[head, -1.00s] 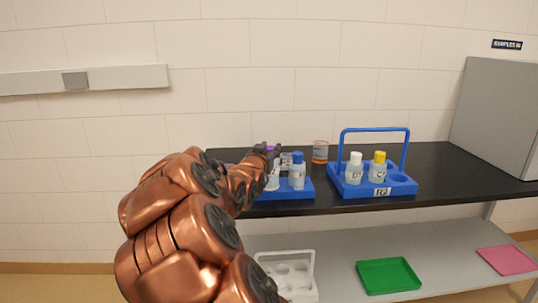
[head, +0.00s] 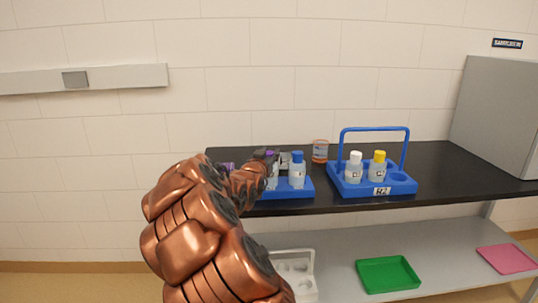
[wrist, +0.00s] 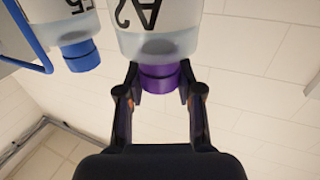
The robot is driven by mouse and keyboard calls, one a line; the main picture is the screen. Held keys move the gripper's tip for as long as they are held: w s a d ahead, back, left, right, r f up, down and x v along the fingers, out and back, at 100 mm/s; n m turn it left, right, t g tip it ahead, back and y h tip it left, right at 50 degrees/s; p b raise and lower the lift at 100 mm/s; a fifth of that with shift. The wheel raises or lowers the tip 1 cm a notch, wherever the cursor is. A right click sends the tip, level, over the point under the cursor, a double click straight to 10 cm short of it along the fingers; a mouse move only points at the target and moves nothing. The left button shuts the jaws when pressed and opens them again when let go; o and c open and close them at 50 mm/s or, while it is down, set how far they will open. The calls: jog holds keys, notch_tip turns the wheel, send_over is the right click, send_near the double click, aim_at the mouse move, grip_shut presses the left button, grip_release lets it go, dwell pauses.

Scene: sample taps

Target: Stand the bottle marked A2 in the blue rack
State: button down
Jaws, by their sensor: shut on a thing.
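The bottle marked A2 (wrist: 158,28) has clear liquid and a purple cap. It appears inverted in the wrist view. My gripper (wrist: 159,76) is shut on the purple cap, with one finger on each side. In the head view my gripper (head: 268,158) is over the left blue rack (head: 302,191), partly hidden by my arm. Whether the bottle's base touches the rack cannot be told. A second blue rack (head: 345,187) with a tall handle and a label stands to the right. It holds a white-capped bottle (head: 354,169) and a yellow-capped bottle (head: 378,168).
A blue-capped bottle (head: 297,171) stands in the left rack close beside my gripper. An orange-labelled jar (head: 320,151) stands behind. The right rack's front-right hole (head: 402,179) looks empty. A grey box (head: 497,115) is at the far right; trays (head: 388,275) lie on the lower shelf.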

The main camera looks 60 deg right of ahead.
jog(key=c, duration=0.7)
grip_release()
jog(key=shift+c, duration=0.2)
jog(key=shift+r, duration=0.15)
jog(key=v, duration=1.2)
jog(key=shift+b, duration=0.45)
